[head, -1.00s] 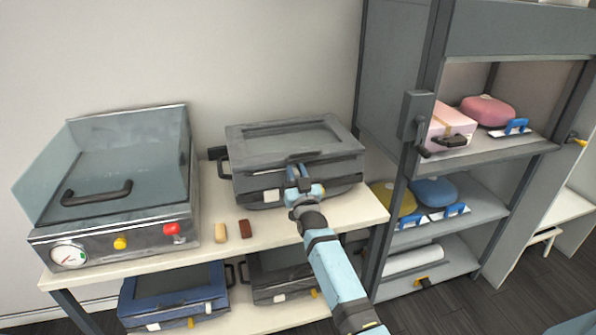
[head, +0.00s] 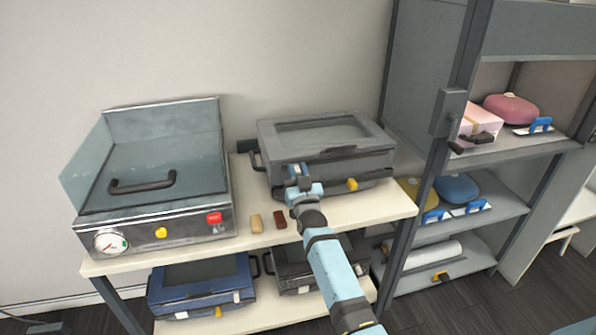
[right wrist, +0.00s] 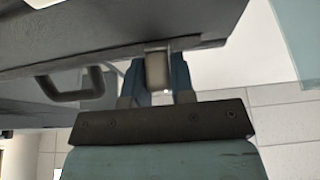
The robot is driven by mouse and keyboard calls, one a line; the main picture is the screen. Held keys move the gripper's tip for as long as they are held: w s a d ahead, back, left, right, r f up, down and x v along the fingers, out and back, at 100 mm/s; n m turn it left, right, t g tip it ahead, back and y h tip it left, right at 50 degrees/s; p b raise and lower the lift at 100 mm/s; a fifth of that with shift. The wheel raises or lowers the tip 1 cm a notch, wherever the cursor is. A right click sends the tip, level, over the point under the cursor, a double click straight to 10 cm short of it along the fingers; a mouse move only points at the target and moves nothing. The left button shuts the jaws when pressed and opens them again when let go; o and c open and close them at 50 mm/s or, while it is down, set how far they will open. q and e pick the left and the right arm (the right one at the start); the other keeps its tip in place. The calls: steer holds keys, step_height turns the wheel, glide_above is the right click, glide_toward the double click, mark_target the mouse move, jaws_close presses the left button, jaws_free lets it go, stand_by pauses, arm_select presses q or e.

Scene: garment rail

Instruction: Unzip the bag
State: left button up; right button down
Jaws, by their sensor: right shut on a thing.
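The bag is a grey flat case (head: 335,165) with a dark window in its lid, lying closed on the bench top. A yellow tab (head: 352,184) shows on its front, right of my right gripper (head: 297,174). The gripper is at the left part of the case's front. A dark handle (right wrist: 68,88) is at left there. The gripper hides this tab in the head view. My left gripper is out of view.
A steel press (head: 160,215) with a red knob stands left on the bench (head: 235,245). Dark blue (head: 203,288) and black (head: 300,270) cases lie below. A grey shelf unit (head: 480,225) stands right.

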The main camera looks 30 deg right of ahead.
steer(key=shift+a+f, duration=0.1)
steer(key=shift+a, duration=0.1)
steer(key=c, duration=1.1)
jaws_free()
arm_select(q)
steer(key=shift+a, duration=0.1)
arm_select(e)
steer(key=shift+o, duration=0.5)
steer(key=shift+w+a, duration=0.1)
steer(key=shift+a, duration=0.05)
